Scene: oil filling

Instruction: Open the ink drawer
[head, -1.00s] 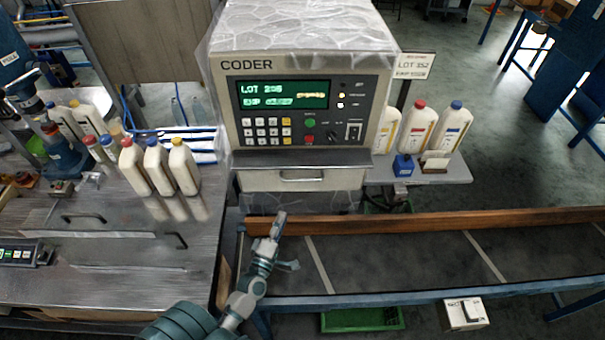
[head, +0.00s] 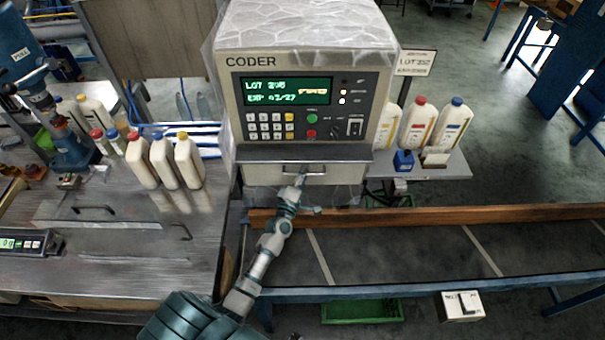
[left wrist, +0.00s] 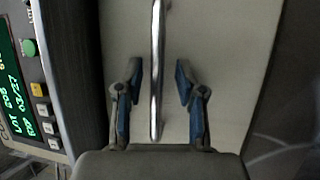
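The ink drawer (head: 264,176) is the pale panel below the CODER machine (head: 300,110), and it looks closed. Its metal bar handle (head: 314,174) shows at the drawer's middle. My left gripper (head: 300,184) reaches up to the handle and partly covers it. In the left wrist view, the handle (left wrist: 156,40) runs up the picture between the two blue-padded fingers of the left gripper (left wrist: 158,76). The fingers are open, with a gap to the bar on each side. Pale drawer front (left wrist: 215,50) lies behind them. My right gripper is not in view.
A conveyor (head: 390,255) with a wooden rail (head: 440,218) runs below the drawer. A steel bench (head: 110,270) with several bottles stands at left. A side shelf (head: 455,168) with bottles and a blue ink pot (head: 403,161) is at right.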

